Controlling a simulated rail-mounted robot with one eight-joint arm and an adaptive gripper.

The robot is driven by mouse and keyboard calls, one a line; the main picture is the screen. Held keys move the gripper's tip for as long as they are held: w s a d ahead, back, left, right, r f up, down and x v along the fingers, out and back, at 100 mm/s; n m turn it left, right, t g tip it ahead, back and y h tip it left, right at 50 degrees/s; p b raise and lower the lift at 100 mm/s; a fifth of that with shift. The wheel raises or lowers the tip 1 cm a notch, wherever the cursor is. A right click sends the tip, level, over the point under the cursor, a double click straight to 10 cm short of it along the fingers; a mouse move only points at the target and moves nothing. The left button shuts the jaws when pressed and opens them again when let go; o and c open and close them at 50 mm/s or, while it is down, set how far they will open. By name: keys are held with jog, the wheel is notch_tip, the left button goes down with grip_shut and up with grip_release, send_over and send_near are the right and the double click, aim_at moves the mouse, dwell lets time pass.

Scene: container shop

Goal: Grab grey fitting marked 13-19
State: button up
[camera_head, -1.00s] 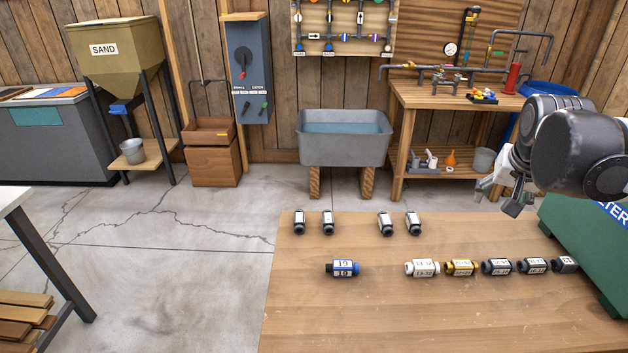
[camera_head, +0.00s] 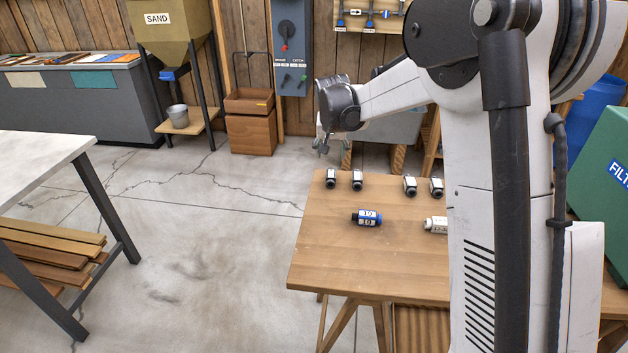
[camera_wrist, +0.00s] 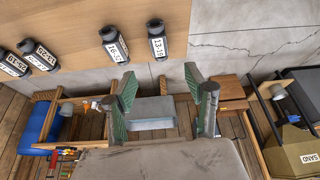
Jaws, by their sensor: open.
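The dark grey fitting with a white label marked 13-19 (camera_wrist: 157,40) stands out at the upper middle of the wrist view. It appears to be the leftmost of the back row in the head view (camera_head: 330,179), where its marking is too small to read. My gripper (camera_wrist: 160,78) is open and empty, its two green-faced fingers spread below this fitting in the wrist view and apart from it. In the head view my gripper (camera_head: 322,145) hangs just beyond the table's back left corner, above and behind the fitting.
A similar fitting (camera_wrist: 113,43) lies close beside it, with two more further left. A blue and black fitting (camera_head: 367,217) and a white one (camera_head: 436,224) lie nearer the front of the wooden table (camera_head: 340,262). My arm hides the table's right part.

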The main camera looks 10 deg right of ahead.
send_over(331, 174)
jog(key=s, duration=0.2)
jog(key=f, duration=0.6)
jog(key=shift+w+a+f+b, duration=0.15)
jog(key=shift+w+f+b, duration=0.1)
jog(key=shift+b, duration=0.1)
jog(key=shift+b+x, duration=0.45)
jog(key=shift+x, duration=2.5)
jog(key=shift+s+a, duration=0.1)
jog(key=shift+s, duration=0.05)
grip_shut()
